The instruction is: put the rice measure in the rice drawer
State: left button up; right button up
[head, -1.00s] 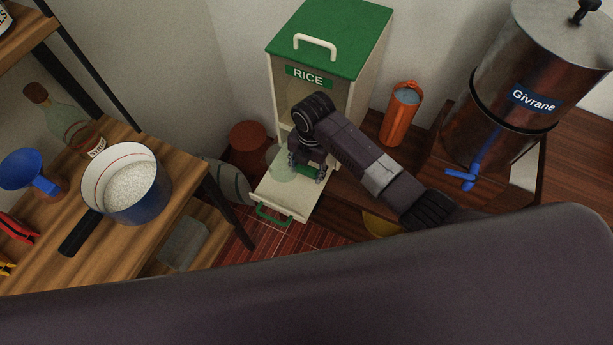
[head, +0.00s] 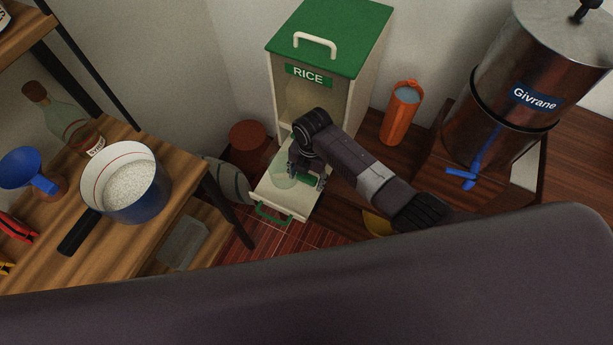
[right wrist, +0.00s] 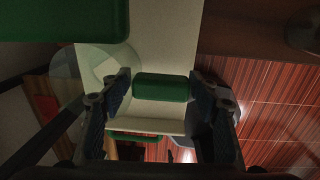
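The rice measure (head: 283,174) is a clear, pale cup with a green grip, over the pulled-out cream drawer (head: 291,203) of the rice dispenser. In the right wrist view its round clear cup (right wrist: 100,68) shows at upper left. My right gripper (head: 306,179) points down over the drawer. In the right wrist view its fingers (right wrist: 161,88) lie against both sides of the green grip (right wrist: 161,86). I cannot tell whether the cup touches the drawer floor. My left gripper is not in view.
The rice dispenser (head: 340,45) has a green lid and stands behind the drawer. An orange container (head: 401,118) and a metal water urn (head: 525,75) stand to the right. A pot of rice (head: 150,195) sits on the wooden shelf at left.

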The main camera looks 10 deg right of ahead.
jog(key=shift+o, duration=0.6)
jog(key=shift+r, duration=0.1)
jog(key=shift+r, duration=0.2)
notch_tip(320, 180, up, 12)
jog(key=shift+s+d, duration=0.2)
jog(key=shift+d, duration=0.1)
jog(key=shift+f, duration=0.15)
